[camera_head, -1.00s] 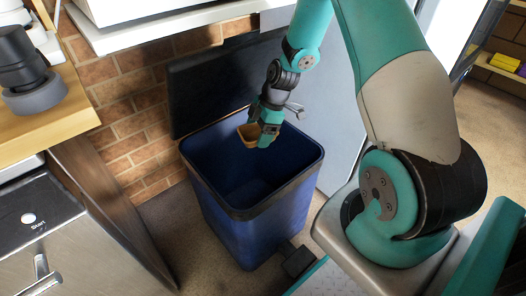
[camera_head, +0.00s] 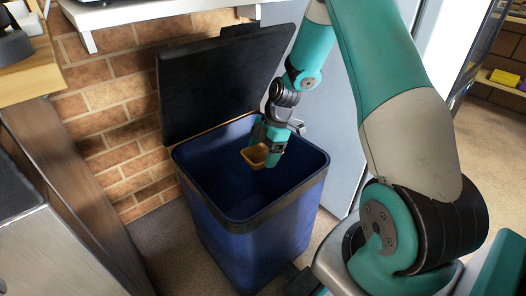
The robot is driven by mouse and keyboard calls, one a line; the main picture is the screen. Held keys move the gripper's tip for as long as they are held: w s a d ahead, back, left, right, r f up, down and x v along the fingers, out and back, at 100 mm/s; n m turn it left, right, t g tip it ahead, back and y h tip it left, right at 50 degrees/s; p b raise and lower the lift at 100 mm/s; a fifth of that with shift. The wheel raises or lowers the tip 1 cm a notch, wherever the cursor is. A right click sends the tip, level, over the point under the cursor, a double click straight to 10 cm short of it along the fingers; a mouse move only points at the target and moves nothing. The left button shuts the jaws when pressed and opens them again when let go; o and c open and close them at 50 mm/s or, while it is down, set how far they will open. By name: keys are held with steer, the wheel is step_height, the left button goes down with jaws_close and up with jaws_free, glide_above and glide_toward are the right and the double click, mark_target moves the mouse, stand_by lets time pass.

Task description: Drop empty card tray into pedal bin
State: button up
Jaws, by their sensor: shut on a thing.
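The pedal bin (camera_head: 243,222) is a blue, square-mouthed bin with a dark rim. Its black lid (camera_head: 210,85) stands open against the brick wall. My gripper (camera_head: 264,154) points down over the bin's mouth, towards its far right part. It is shut on the card tray (camera_head: 255,156), a small brown tray that looks empty. The tray hangs tilted at or just above the opening; its exact height against the rim is hard to tell. The bin's inside is dark blue and I see nothing lying in it.
A wooden counter (camera_head: 28,75) with a steel front stands at the left. A white shelf (camera_head: 150,12) juts from the brick wall above the lid. A grey panel (camera_head: 340,120) stands close behind the bin at the right. Open floor (camera_head: 492,150) lies at the far right.

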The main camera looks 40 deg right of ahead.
steer(key=shift+f, duration=0.1)
steer(key=o, duration=0.9)
steer(key=p+v, duration=0.6)
steer(key=v, duration=1.1)
steer(key=shift+r, duration=0.25)
